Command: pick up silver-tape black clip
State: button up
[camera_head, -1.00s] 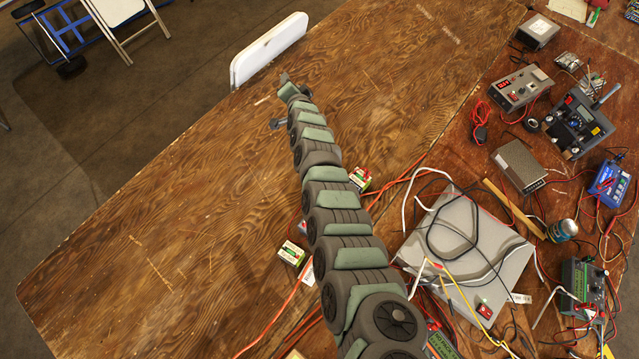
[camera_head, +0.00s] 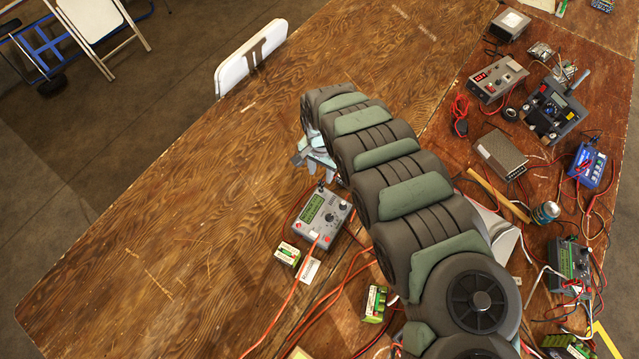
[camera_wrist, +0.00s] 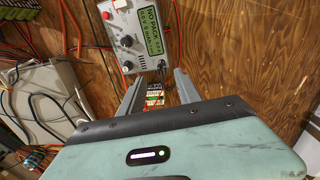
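I cannot make out a black clip with silver tape for certain in either view. In the wrist view my gripper (camera_wrist: 159,76) is open, with its two grey fingers apart and nothing clearly held. A small dark piece (camera_wrist: 161,65) lies near the fingertips beside a grey charger, too small to identify. A small battery pack (camera_wrist: 155,97) with a green and white label shows between the fingers, lower down. In the head view my gripper (camera_head: 318,158) is over the wooden table behind the charger, partly hidden by my arm.
The grey charger (camera_head: 322,218) with a green screen also shows in the wrist view (camera_wrist: 140,35). A green-white battery box (camera_head: 287,253) and red cables lie near it. Chargers and instruments crowd the right side. The left table (camera_head: 170,250) is largely bare. A white chair (camera_head: 250,60) stands behind.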

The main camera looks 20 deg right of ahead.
aim_at(320, 182)
jog(key=shift+w+f+b, duration=0.15)
jog(key=shift+f+b, duration=0.1)
jog(key=shift+f, duration=1.7)
jog(key=shift+w+f+b, duration=0.15)
jog(key=shift+f+b, duration=0.05)
jog(key=shift+f, duration=1.7)
jog(key=shift+s+d+f, duration=0.1)
jog(key=shift+d+f, duration=0.1)
jog(key=shift+f, duration=0.25)
grip_shut()
